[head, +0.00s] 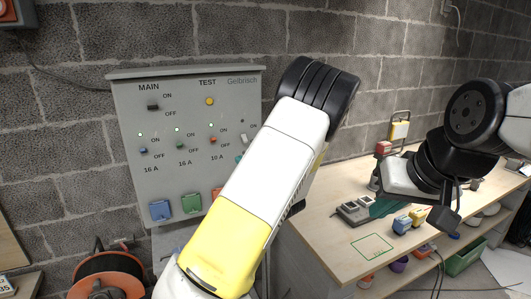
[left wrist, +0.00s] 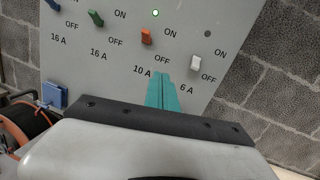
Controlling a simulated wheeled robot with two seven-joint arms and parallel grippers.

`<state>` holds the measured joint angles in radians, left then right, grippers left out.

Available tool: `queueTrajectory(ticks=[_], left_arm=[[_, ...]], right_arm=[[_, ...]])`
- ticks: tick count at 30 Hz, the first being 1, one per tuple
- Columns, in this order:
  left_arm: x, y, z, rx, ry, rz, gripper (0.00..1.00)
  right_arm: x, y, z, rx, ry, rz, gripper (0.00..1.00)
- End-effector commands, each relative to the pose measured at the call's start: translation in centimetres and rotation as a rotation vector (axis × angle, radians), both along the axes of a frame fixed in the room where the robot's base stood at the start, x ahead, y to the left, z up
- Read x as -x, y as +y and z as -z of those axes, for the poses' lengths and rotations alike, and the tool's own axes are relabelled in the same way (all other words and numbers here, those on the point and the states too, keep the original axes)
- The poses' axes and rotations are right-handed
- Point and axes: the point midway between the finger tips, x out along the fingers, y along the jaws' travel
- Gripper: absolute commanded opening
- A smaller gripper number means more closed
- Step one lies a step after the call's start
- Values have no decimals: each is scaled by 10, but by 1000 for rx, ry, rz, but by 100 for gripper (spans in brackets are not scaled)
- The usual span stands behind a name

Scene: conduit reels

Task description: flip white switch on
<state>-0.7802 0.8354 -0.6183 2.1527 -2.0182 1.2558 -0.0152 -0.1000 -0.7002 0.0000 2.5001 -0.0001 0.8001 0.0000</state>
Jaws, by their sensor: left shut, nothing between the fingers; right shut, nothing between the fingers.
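The white switch (head: 244,138) is at the right end of the lower row on the grey panel (head: 130,100). It also shows in the left wrist view (left wrist: 196,62), above the 6 A label, its lever seemingly toward OFF. The lamp above it (left wrist: 208,34) is dark. My left gripper (left wrist: 162,92) has its teal fingers shut and empty, below and left of the white switch, apart from it in the picture. In the head view my left arm hides most of this gripper. My right gripper (head: 385,207), shut and empty, is over the workbench.
An orange-red switch (left wrist: 146,36) is close left of the white one, its lamp (left wrist: 155,13) lit green. Green (left wrist: 96,18) and blue switches are further left. Coloured sockets (head: 160,210) line the panel's bottom. The workbench (head: 330,240) holds small devices. An orange reel (head: 105,275) stands below left.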

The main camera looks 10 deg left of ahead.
Motion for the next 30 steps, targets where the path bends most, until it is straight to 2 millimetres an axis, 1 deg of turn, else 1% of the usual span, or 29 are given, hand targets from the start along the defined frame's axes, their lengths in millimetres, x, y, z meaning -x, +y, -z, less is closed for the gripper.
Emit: queueTrajectory(ticks=[1,3,6,9,17,20,23,30], left_arm=[[-8,-13,3,-48,9,44,0],[-15,-25,5,-94,16,89,0],[-21,-35,7,-131,22,126,0],[-23,-39,7,-142,24,140,0],[-23,-38,7,-140,24,138,0],[-26,-36,7,-139,23,136,0],[-34,-29,5,-139,22,135,0],[-70,-5,-2,-140,22,134,0]], right_arm=[[0,0,0,0,0,0,0],[0,0,0,0,0,0,0],[0,0,0,0,0,0,0],[0,0,0,0,0,0,0],[0,0,0,0,0,0,0],[0,0,0,0,0,0,0],[0,0,0,0,0,0,0],[0,0,0,0,0,0,0]])
